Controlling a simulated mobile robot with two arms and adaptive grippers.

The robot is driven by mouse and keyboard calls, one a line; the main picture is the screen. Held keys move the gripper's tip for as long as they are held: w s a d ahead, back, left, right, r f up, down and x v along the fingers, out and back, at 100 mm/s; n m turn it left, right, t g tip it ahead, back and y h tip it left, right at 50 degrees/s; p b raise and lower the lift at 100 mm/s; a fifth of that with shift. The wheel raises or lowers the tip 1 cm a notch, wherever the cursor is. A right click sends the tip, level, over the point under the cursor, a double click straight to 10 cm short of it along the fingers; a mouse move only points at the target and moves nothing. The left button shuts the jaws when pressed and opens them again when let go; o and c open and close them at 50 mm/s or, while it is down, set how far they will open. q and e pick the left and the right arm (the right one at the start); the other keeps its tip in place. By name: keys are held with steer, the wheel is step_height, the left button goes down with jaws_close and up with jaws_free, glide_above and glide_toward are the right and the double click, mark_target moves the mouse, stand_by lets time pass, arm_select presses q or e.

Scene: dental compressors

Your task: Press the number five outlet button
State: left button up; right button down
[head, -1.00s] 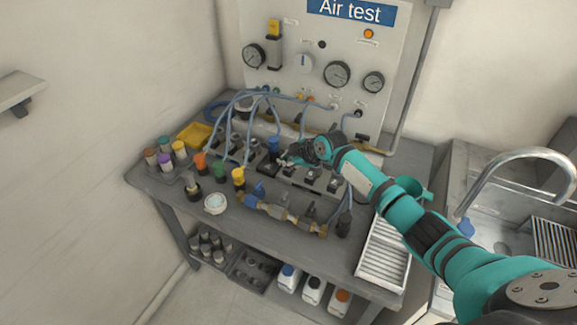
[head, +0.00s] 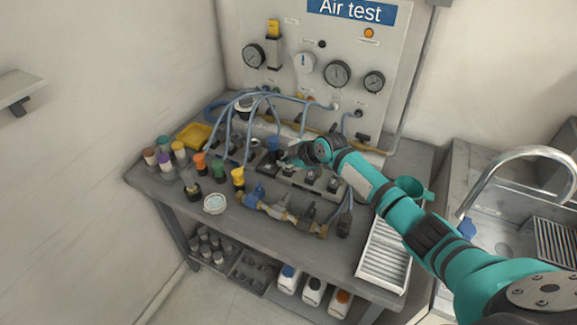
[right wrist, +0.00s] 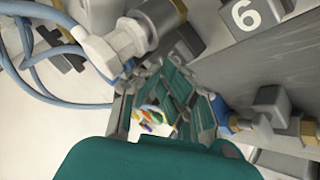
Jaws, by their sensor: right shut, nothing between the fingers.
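A row of dark outlet units on a grey manifold (head: 312,187) stands on the bench under the gauge panel. My right gripper (head: 284,163) is over the middle of this row, its fingers shut and empty. In the right wrist view the shut fingers (right wrist: 168,82) point in among the outlet parts. A dark block with a white number 6 (right wrist: 243,15) shows at the upper right there. I cannot make out a number five label or its button; the fingers or fittings may hide it. I cannot tell whether the fingertips touch anything. My left gripper is not in view.
Blue hoses (head: 250,93) arch over the manifold's left part. A pale hose fitting (right wrist: 108,48) is close to my fingers. Brass valves (head: 283,213) lie along the bench front. Colour-topped jars stand at left; a ribbed white tray (head: 384,255) and a sink are at right.

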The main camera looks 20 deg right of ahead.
steer(key=shift+d+r+p, duration=0.1)
steer(key=shift+r+p, duration=0.55)
steer(key=shift+r, duration=0.35)
step_height(320, 180, up, 5)
steer(key=p, duration=0.4)
stand_by(0.4)
